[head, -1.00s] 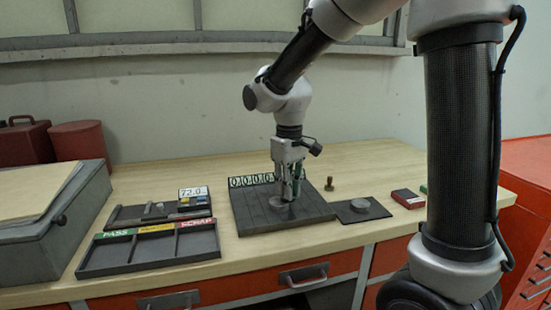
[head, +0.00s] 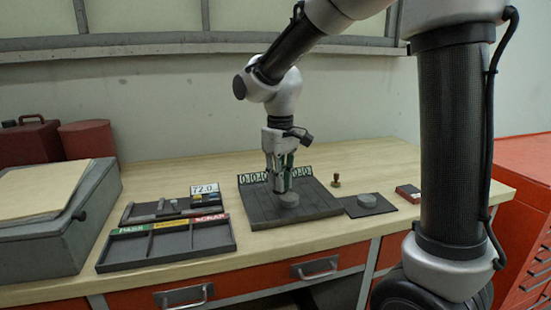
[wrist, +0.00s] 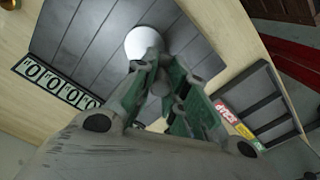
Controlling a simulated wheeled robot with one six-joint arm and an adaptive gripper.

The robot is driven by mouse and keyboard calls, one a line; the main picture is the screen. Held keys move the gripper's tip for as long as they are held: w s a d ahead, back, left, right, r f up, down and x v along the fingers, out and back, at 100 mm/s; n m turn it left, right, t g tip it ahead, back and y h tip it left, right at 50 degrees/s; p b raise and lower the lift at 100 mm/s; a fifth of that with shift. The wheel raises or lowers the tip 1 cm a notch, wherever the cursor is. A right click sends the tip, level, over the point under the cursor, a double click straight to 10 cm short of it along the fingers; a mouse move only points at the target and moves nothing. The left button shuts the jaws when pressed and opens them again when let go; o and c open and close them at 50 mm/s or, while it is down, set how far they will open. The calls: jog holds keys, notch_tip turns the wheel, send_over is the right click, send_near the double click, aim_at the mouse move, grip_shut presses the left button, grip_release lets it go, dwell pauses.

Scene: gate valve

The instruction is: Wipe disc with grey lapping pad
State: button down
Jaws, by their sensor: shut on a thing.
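A pale grey round piece (head: 289,201) is at my fingertips, low over the dark slatted board; it also shows at the fingertips in the wrist view (wrist: 142,42). My gripper (head: 279,190) points down and is shut on this piece; its green-lined fingers (wrist: 152,62) cover part of it. A second grey round piece (head: 368,199) lies on a dark square mat (head: 386,210) to the right of the board. I cannot tell from looks which is the disc and which the lapping pad, nor whether anything lies under the held piece.
The dark board (head: 318,205) has a number strip (head: 300,173) along its back. A sorting tray (head: 165,250) with coloured labels and a smaller tray (head: 160,211) stand left. A small brass piece (head: 336,181) and red box (head: 408,193) stand right. The back of the bench is clear.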

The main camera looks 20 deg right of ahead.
jog(key=shift+r, duration=3.05)
jog(key=shift+s+a, duration=0.1)
